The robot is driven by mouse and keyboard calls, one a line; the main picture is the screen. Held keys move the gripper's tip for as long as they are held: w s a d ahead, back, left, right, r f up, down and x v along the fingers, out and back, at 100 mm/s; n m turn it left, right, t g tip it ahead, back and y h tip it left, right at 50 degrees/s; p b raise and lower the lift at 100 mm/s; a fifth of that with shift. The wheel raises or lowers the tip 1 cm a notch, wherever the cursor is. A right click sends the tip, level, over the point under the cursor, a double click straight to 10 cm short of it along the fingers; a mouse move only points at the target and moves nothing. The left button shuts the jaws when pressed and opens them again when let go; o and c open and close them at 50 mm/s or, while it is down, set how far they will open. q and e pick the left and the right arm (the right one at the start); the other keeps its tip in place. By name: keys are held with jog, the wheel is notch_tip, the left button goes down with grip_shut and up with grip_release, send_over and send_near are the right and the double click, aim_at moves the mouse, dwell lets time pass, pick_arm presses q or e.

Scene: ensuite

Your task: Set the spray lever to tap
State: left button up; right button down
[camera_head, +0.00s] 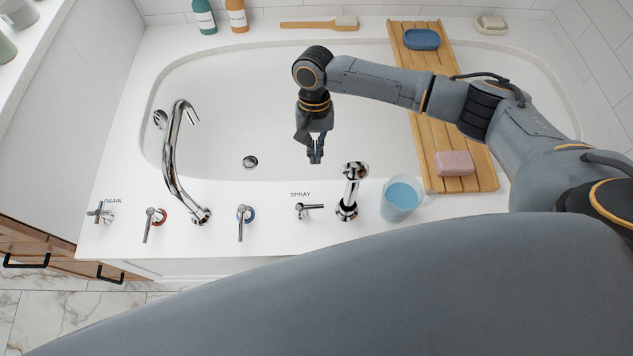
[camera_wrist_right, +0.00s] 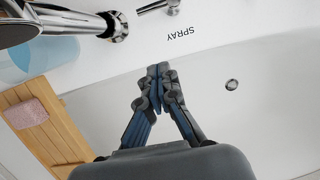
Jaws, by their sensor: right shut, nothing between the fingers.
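The chrome spray lever (camera_head: 309,208) sits on the tub's front deck beside the printed word SPRAY, its handle pointing right in the head view. Part of the lever shows at the top edge of the right wrist view (camera_wrist_right: 158,6). My right gripper (camera_head: 316,158) is shut and empty above the tub basin, behind the lever and apart from it. Its closed fingertips also show in the right wrist view (camera_wrist_right: 158,70). My left gripper is not in view.
The chrome hand shower (camera_head: 354,172) stands just right of the lever, with a cup of blue liquid (camera_head: 401,199) beyond it. Hot (camera_head: 153,218) and cold (camera_head: 244,217) handles and a tall spout (camera_head: 172,150) stand left. A wooden caddy (camera_head: 478,180) spans the tub.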

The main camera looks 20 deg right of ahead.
jog(key=b+x, duration=0.1)
jog(key=x, duration=0.8)
jog(key=shift+s+f, duration=0.1)
jog(key=shift+f, duration=0.05)
jog(key=s, duration=0.1)
jog(key=s+p, duration=0.1)
jog(key=s, duration=0.1)
jog(key=shift+a, duration=0.4)
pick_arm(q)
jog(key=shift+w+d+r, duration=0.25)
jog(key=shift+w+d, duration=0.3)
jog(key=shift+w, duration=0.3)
pick_arm(e)
jog(key=shift+s+a, duration=0.15)
jog(key=shift+s, duration=0.3)
